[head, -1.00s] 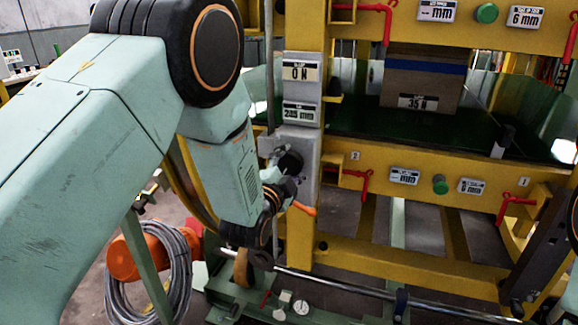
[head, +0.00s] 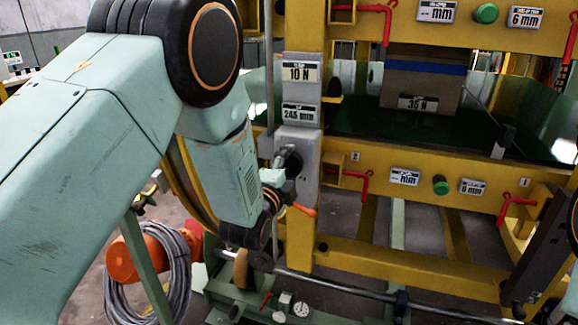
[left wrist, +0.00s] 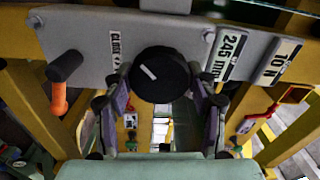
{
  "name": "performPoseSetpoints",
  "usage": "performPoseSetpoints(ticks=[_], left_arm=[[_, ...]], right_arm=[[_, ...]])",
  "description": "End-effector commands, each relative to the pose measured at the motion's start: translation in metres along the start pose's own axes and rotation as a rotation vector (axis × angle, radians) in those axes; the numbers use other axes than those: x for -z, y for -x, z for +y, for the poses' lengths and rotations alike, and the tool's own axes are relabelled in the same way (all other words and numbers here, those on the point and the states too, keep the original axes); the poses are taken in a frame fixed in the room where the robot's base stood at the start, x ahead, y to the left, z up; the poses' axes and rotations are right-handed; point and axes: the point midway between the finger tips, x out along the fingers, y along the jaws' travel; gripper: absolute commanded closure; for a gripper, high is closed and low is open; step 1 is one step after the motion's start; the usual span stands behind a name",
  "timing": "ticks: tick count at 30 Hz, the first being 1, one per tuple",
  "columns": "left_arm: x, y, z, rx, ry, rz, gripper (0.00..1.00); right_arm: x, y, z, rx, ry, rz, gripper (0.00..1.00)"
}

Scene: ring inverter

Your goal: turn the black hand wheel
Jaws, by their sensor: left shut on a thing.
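The black hand wheel (left wrist: 158,72) is a round black knob with a white mark on its face, set on a grey panel. In the left wrist view my left gripper (left wrist: 160,88) has one finger on each side of the wheel and is shut on it. In the head view my left gripper (head: 284,172) is at the grey box (head: 301,142) on the yellow post, and it mostly hides the wheel. The white mark is slanted. My right gripper is not in view.
An orange-tipped lever (left wrist: 60,98) sticks out beside the wheel on the panel. Displays on the post read 10 N (head: 300,72) and 245 mm (head: 299,114). Red clamp handles (head: 364,183) sit on the yellow frame. A grey cable coil (head: 168,275) hangs at lower left.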

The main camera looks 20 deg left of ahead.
Motion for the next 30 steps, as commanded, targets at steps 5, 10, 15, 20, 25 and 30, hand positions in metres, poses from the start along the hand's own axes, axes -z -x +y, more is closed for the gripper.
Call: performPoseSetpoints(ticks=[5, 10, 15, 20, 25, 30], left_arm=[[-0.001, -0.001, -0.002, 0.005, 0.002, -0.003, 0.41], [-0.001, -0.001, -0.002, 0.004, 0.002, -0.002, 0.26], [0.000, 0.000, -0.001, 0.003, 0.002, -0.001, 0.19], [0.000, 0.000, -0.001, 0.002, 0.002, -0.001, 0.19], [0.000, 0.006, 0.000, 0.000, 0.001, 0.000, 0.19], [0.000, 0.029, 0.000, -0.001, 0.000, 0.000, 0.19]], right_arm=[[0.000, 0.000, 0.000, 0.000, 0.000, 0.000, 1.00], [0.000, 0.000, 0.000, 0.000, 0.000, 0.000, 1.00], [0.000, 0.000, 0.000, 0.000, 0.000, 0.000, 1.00], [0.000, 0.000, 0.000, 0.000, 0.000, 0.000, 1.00], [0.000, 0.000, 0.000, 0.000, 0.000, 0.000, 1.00], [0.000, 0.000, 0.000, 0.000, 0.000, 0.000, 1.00]])
